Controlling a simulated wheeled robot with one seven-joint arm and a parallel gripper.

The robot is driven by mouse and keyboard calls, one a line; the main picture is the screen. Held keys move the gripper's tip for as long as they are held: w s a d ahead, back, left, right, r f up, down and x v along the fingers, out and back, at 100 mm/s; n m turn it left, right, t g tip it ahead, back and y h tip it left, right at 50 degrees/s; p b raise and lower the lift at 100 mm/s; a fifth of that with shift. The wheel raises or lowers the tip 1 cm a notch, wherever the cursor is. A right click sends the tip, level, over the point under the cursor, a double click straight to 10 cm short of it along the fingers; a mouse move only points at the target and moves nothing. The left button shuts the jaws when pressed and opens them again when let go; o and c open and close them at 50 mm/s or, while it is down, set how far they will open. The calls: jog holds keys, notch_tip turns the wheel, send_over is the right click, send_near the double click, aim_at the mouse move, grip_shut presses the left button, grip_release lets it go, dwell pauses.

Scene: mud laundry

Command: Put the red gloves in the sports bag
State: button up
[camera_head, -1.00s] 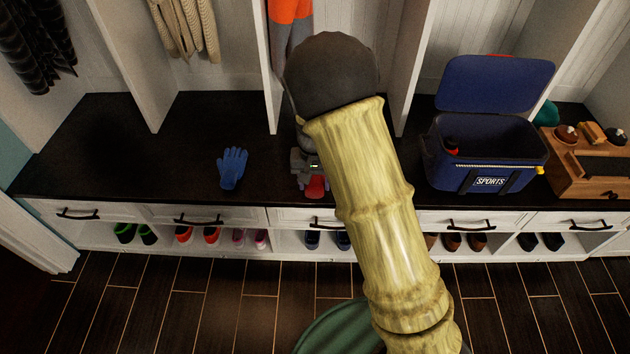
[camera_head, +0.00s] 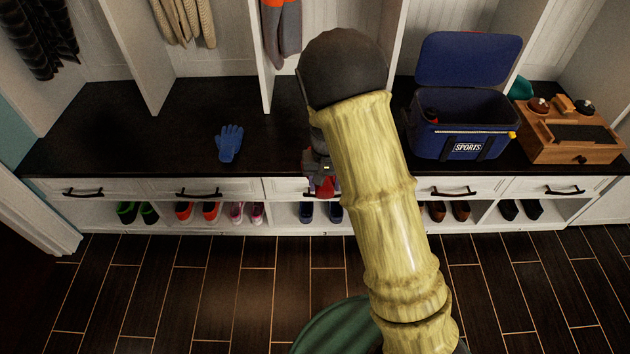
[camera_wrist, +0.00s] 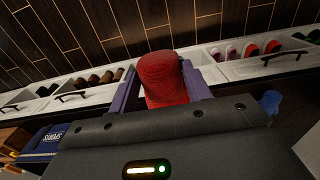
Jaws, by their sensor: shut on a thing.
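My gripper (camera_head: 322,181) is in front of the bench edge, partly hidden behind my arm in the head view. It is shut on a red glove (camera_wrist: 165,78), which shows between the two fingers in the wrist view. Only a small red part of the glove shows in the head view. The blue sports bag (camera_head: 428,146) stands on the bench to the right of my gripper, with its lid (camera_head: 468,60) raised.
A blue glove (camera_head: 229,143) lies on the black bench (camera_head: 110,130) to the left. A wooden box (camera_head: 572,143) stands right of the bag. White dividers rise behind the bench. Several pairs of shoes sit in the cubbies below. The floor (camera_head: 180,290) in front is clear.

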jog(key=s+d+f, duration=0.1)
jog(key=d+f, duration=0.2)
jog(key=d, duration=0.7)
jog(key=shift+d+f, duration=0.25)
jog(key=shift+f, duration=0.1)
